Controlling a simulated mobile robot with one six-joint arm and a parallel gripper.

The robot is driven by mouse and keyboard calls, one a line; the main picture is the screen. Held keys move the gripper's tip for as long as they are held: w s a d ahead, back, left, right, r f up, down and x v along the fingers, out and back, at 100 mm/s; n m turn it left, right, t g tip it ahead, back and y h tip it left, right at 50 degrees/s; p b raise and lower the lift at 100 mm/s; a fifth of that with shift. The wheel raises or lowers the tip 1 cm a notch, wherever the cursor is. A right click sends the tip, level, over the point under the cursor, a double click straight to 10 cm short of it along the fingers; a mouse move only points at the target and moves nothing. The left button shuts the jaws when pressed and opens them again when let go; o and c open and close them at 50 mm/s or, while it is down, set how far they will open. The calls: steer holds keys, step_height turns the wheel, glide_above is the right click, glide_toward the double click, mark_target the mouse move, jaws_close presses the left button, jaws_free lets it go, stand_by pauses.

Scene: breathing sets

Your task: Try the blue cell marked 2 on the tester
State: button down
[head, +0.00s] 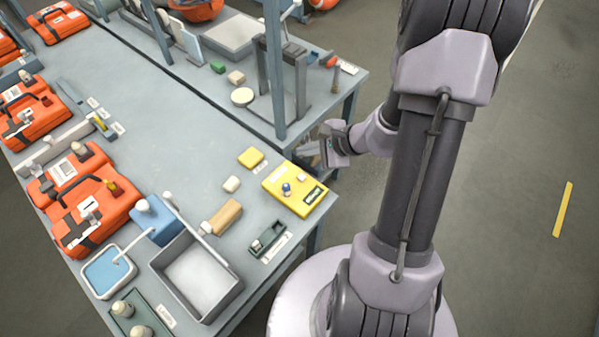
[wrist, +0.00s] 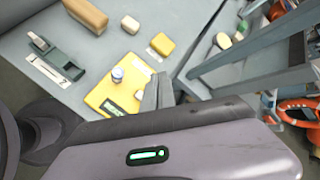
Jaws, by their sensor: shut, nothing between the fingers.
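The yellow tester (head: 308,205) lies near the right edge of the bench; it also shows in the wrist view (wrist: 98,98). It has a dark display strip, with green characters too small to read. A small blue cell with a pale band (head: 286,188) stands upright on the tester; it also shows in the wrist view (wrist: 117,74). Its mark cannot be read. My gripper (head: 308,149) is shut and empty, beyond the tester at the bench edge and apart from the cell. In the wrist view the fingers (wrist: 158,92) show beside the tester's right end.
A yellow block (head: 251,157), a cream block (head: 231,184), a wooden block (head: 226,216) and a dark green holder (head: 267,238) lie around the tester. A grey bin (head: 197,277) stands lower left. A blue-grey post (head: 273,70) rises behind. The bench middle is clear.

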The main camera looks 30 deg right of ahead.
steer(key=b, duration=0.6)
glide_above(305, 178)
step_height(305, 178, down, 8)
steer(key=shift+f, duration=0.1)
steer(key=shift+f+b, duration=0.35)
stand_by(1.4)
steer(key=shift+f+b, duration=0.4)
steer(key=shift+b, duration=0.3)
steer(key=shift+f+b, duration=0.5)
steer(key=shift+b, duration=0.1)
stand_by(0.5)
stand_by(0.3)
steer(key=shift+r+p, duration=0.5)
steer(key=shift+r, duration=0.45)
